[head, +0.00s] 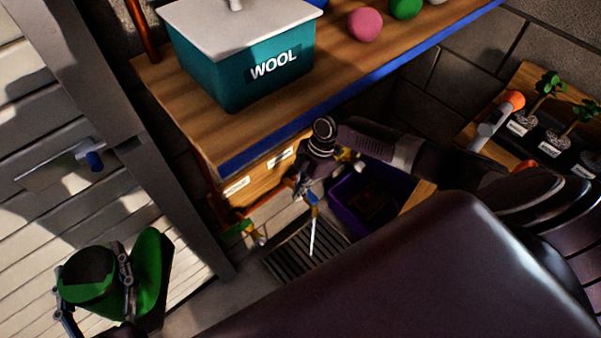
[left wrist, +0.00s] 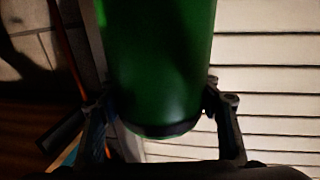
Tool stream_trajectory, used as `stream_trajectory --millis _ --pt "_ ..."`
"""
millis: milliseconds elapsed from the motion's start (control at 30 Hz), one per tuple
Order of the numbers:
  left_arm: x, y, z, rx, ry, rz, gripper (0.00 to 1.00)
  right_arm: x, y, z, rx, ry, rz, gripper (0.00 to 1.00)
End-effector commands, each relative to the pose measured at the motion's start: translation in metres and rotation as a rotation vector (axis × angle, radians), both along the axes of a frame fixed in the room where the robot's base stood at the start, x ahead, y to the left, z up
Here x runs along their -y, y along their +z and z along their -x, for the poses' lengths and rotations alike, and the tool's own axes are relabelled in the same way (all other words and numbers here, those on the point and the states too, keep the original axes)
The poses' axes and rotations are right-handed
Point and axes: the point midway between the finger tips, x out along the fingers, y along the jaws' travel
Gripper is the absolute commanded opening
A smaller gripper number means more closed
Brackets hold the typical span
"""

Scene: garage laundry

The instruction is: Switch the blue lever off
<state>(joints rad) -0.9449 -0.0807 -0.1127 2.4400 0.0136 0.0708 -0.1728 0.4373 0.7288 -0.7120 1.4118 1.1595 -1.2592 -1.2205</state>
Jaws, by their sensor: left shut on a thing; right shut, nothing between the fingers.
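A small blue piece (head: 312,197) shows low beneath the workbench, beside my right gripper (head: 303,190); I cannot tell whether it is the blue lever. A pale rod reaches down from it. My right gripper is shut and empty; its fingertips are small and partly lost against the clutter, and contact is unclear. A blue-ended handle (head: 95,160) also shows on the white slatted panel at left. My left gripper (head: 95,285) is shut on a green rounded object (head: 148,270), which fills the middle of the left wrist view (left wrist: 158,70).
A wooden workbench with a blue edge (head: 350,98) carries a teal WOOL box (head: 215,75) and balls. Below it are a purple bin (head: 345,212), a floor grate (head: 290,262) and copper pipe. Potted plants (head: 550,95) stand at right. A grey post (head: 180,200) separates the panel from the bench.

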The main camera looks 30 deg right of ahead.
Motion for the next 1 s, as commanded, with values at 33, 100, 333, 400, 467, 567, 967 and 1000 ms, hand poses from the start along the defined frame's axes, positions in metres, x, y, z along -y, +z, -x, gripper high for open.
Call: stream_trajectory --millis 33,100,333,400,467,567,967,1000 --pt "0.000 0.003 0.000 0.007 0.001 0.001 0.00 0.003 0.010 0.000 0.000 0.003 0.000 0.00" --pt "0.000 0.003 0.000 0.007 0.001 0.001 0.00 0.007 0.023 -0.001 0.000 0.003 -0.001 0.00" --pt "0.000 0.003 0.000 0.008 0.001 0.001 0.00 0.017 0.052 -0.002 -0.003 0.002 -0.002 0.00" --pt "0.000 0.003 0.000 0.008 0.001 0.001 0.00 0.018 0.057 -0.002 -0.003 0.003 -0.002 0.00" --pt "0.000 0.003 0.000 0.008 0.001 0.001 0.00 0.018 0.059 -0.002 -0.003 0.003 -0.003 0.00" --pt "0.000 0.003 0.000 0.007 0.001 0.001 0.00 0.019 0.060 -0.002 -0.003 0.003 -0.004 0.00" --pt "0.000 0.003 0.000 0.008 0.001 0.001 0.00 0.018 0.060 -0.002 -0.004 0.004 -0.004 0.00" --pt "0.000 0.003 0.000 0.008 0.001 0.001 0.00 0.018 0.060 -0.002 -0.004 0.004 -0.004 0.00"
